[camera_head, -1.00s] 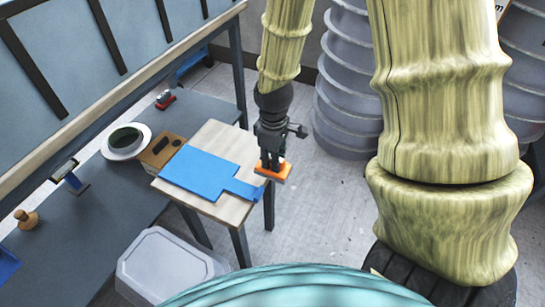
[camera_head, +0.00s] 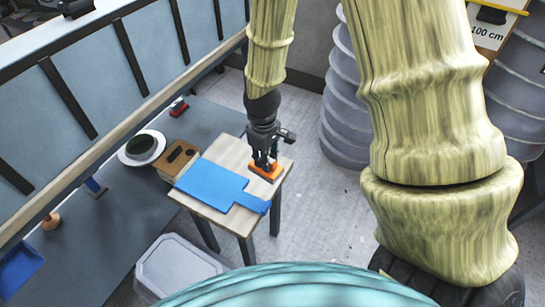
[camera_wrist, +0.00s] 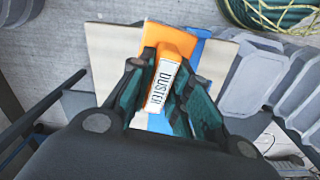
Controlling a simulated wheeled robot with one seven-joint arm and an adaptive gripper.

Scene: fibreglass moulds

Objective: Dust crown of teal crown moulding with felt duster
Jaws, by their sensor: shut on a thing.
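The felt duster is an orange block (camera_head: 264,171) with a white label reading DUSTER (camera_wrist: 163,86). My gripper (camera_head: 265,161) is shut on it, with the fingers on both sides of the label in the wrist view. The duster is at the wooden tabletop's right end, beside the blue board's narrow arm; whether it touches the wood is unclear. Its underside is hidden.
The small wooden table (camera_head: 236,154) bears a flat blue board (camera_head: 211,185). Left are a brown box (camera_head: 178,158) and a round dark-centred dish (camera_head: 145,147) on a grey bench (camera_head: 100,240). A lidded grey bin (camera_head: 178,268) stands below. Ribbed grey stacks (camera_head: 345,110) stand right.

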